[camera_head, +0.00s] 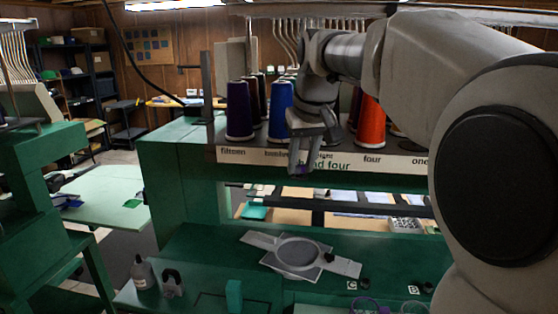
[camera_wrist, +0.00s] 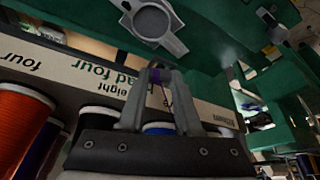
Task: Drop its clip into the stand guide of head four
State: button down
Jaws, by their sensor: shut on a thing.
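My gripper (camera_head: 298,160) is in front of the thread stand's label strip (camera_head: 340,165), fingers pointing down. It is shut on a small purple thing (camera_head: 300,170), perhaps the clip, at its fingertips. In the wrist view, the purple thing (camera_wrist: 155,75) shows between my gripper's tips (camera_wrist: 158,68); its shape is too small to tell. The strip reads "head four", partly hidden by my gripper, with "fifteen", "eight", "four" and "one" along it. The stand holds a dark purple cone (camera_head: 239,112), a blue cone (camera_head: 281,110) and an orange cone (camera_head: 371,122). I cannot make out which part is the stand guide.
Below lies a grey hoop frame (camera_head: 299,252) on the green machine bed. A bottle (camera_head: 141,272), a dark padlock-like thing (camera_head: 172,283) and a green block (camera_head: 234,296) stand at the front left. Pale rods rise above the cones. Green machinery (camera_head: 40,190) stands left.

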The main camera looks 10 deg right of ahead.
jog(key=shift+f, duration=0.15)
dwell(0.5)
jog(key=c, duration=0.5)
grip_release()
jog(key=p+v, duration=0.2)
jog(key=v, duration=1.4)
jog(key=shift+m+t, duration=0.4)
jog(key=shift+t, duration=0.1)
jog(key=s+f, duration=0.6)
jog(key=f, duration=0.2)
jog(key=s+f, duration=0.7)
jog(key=f, duration=0.1)
jog(key=s+f, duration=0.6)
jog(key=f, duration=0.2)
jog(key=shift+s+a+f, duration=0.2)
jog(key=shift+s+f, duration=0.05)
